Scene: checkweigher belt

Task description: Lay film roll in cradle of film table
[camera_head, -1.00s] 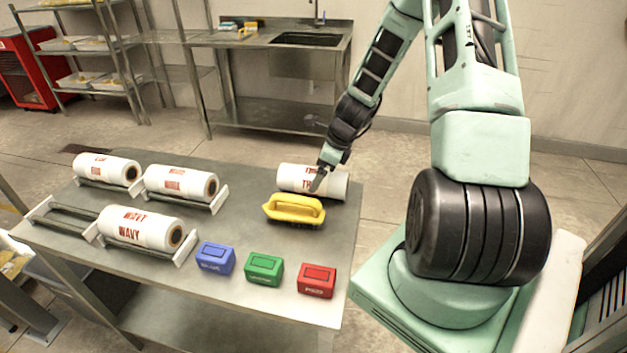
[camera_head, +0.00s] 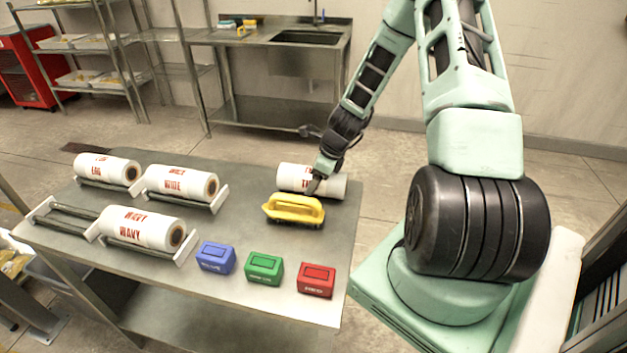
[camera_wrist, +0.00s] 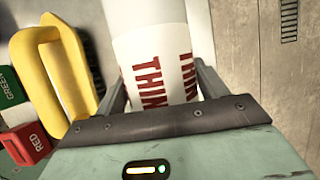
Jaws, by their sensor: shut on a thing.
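A white film roll (camera_head: 333,186) with red lettering lies at the back right of the steel film table (camera_head: 255,207). My gripper (camera_head: 312,184) is shut on this roll. In the wrist view, the roll (camera_wrist: 158,62) sits between the two fingers (camera_wrist: 158,98), and its lettering starts with "THI". Three other white rolls rest in cradles at the table's left: one at back left (camera_head: 108,168), one at back middle (camera_head: 180,183) and one in front (camera_head: 140,228). An empty cradle (camera_head: 62,216) with dark bars is at the front left.
A yellow-handled brush (camera_head: 293,209) lies just in front of the held roll. Blue (camera_head: 215,257), green (camera_head: 264,268) and red (camera_head: 317,279) blocks line the front edge. The table's middle is clear. A sink bench (camera_head: 270,75) stands behind.

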